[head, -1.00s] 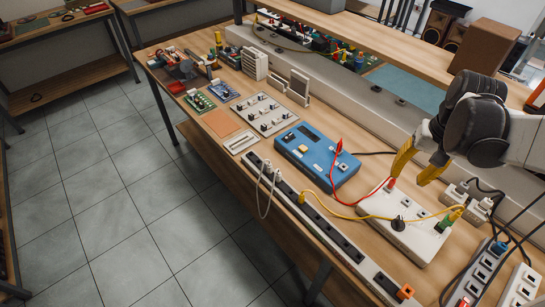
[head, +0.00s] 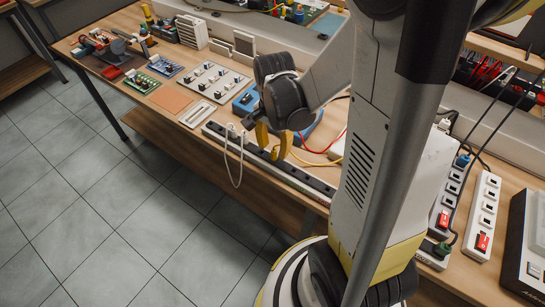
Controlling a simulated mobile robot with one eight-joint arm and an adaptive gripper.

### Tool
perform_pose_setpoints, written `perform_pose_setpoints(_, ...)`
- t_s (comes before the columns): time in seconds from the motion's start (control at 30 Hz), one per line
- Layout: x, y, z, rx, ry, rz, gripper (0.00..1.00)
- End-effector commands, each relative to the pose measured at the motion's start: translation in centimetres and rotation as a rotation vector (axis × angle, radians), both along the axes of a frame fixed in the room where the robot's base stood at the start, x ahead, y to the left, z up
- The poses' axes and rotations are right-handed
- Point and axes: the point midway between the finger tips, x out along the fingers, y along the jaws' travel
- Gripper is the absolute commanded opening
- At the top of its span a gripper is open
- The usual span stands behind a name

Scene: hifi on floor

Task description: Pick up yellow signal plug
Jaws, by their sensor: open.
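My gripper (head: 272,150) shows in the head view with its yellow fingers apart, pointing down over the long dark socket strip (head: 310,181) near the bench's front edge. A yellow cable (head: 320,163) runs from behind my arm to the gripper's right finger. The yellow signal plug at its end is hidden by the fingers or blends with their yellow, so I cannot tell whether it lies between them. My gripper and forearm cover much of the blue box (head: 246,101), and my arm hides most of the white box behind it.
A white cable (head: 233,160) hangs from the strip over the bench edge, just left of my gripper. A grey switch panel (head: 212,79) lies behind it. White power strips (head: 483,215) with red switches stand at the right. Tiled floor is open in front.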

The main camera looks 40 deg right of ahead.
Motion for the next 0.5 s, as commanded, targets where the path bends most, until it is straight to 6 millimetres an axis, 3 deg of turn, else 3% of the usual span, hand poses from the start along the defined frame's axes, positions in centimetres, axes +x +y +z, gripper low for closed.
perform_pose_setpoints(0.3,0.3,-0.4,-4.7,0.0,0.0,0.0,0.41)
perform_pose_setpoints(0.5,0.2,-0.4,-4.7,0.0,0.0,0.0,0.41)
